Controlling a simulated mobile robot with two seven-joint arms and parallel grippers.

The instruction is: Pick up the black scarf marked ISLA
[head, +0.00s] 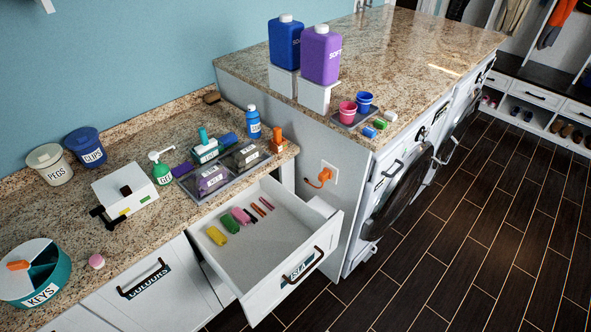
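I cannot make out a black scarf marked ISLA for certain. Two dark, folded-looking items with small labels lie in the grey tray (222,188) on the counter, one at the front (212,179) and one behind it (245,156). Their labels are too small to read surely. Neither of my grippers is in view.
The open drawer juts over the dark floor (480,230). Bottles (320,55) stand on the higher worktop.

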